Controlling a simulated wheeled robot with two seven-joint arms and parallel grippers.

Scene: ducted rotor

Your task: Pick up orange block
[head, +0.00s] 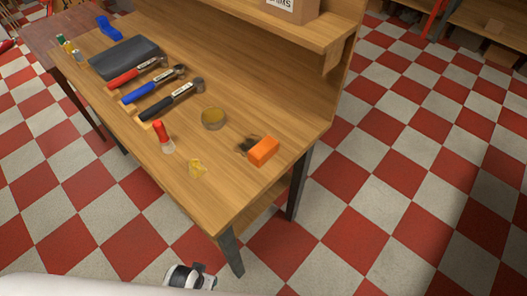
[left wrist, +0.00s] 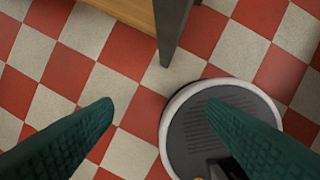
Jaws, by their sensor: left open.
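My right gripper is not in view.
A shelf with a cardboard box (head: 292,8) overhangs the back. A bench leg (left wrist: 174,30) stands near my left gripper. The floor to the right is clear.

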